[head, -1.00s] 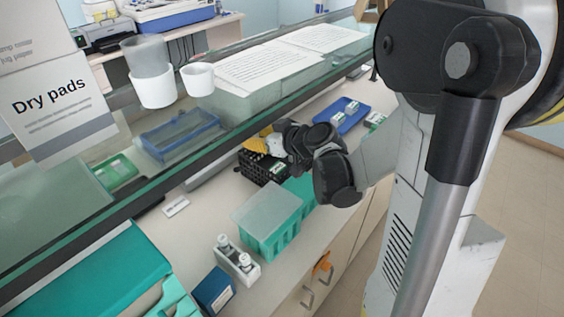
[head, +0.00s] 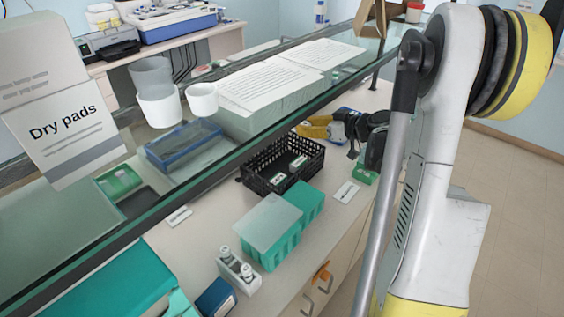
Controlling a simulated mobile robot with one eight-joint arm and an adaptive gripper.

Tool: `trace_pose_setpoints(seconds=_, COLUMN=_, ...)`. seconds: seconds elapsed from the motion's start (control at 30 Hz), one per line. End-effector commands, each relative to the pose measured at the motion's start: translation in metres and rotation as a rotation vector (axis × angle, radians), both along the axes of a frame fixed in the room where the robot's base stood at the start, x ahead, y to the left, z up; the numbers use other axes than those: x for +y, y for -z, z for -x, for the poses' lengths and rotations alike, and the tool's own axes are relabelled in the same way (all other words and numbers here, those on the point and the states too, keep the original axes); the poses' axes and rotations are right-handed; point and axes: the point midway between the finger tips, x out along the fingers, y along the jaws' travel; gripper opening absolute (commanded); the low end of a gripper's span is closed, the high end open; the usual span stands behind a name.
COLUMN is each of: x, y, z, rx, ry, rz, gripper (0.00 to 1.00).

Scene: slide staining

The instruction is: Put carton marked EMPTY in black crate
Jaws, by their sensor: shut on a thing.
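The black crate (head: 256,181) stands on the bench under the glass shelf, with two small white-and-green cartons inside it, a nearer carton (head: 277,179) and a farther carton (head: 298,162). I cannot read their labels. I cannot tell whether this is the carton marked EMPTY.
A teal box with a frosted lid (head: 268,222) stands in front of the crate. A white holder with bottles (head: 238,271) is nearer. A white card (head: 346,192) and a green item (head: 364,174) lie right of the crate. The glass shelf edge (head: 230,160) runs above the bench.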

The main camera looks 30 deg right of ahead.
Motion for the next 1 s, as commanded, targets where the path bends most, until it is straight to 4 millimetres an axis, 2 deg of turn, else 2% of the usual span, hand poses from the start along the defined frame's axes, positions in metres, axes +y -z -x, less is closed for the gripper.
trace_pose_setpoints(seconds=0.03, x=0.015, y=0.013, z=-0.004, rx=0.000, ry=-0.005, rz=0.001, gripper=0.19)
trace_pose_setpoints(seconds=0.13, x=0.040, y=0.028, z=-0.010, rx=-0.001, ry=-0.005, rz=0.000, gripper=0.19)
trace_pose_setpoints(seconds=0.33, x=0.072, y=0.047, z=-0.020, rx=0.000, ry=-0.002, rz=0.000, gripper=0.19)
trace_pose_setpoints(seconds=0.53, x=0.079, y=0.056, z=-0.022, rx=0.000, ry=0.000, rz=0.001, gripper=0.19)
trace_pose_setpoints(seconds=0.77, x=0.079, y=0.090, z=-0.022, rx=0.000, ry=0.001, rz=0.000, gripper=0.19)
trace_pose_setpoints(seconds=1.0, x=0.079, y=0.089, z=-0.021, rx=0.000, ry=0.001, rz=0.000, gripper=0.19)
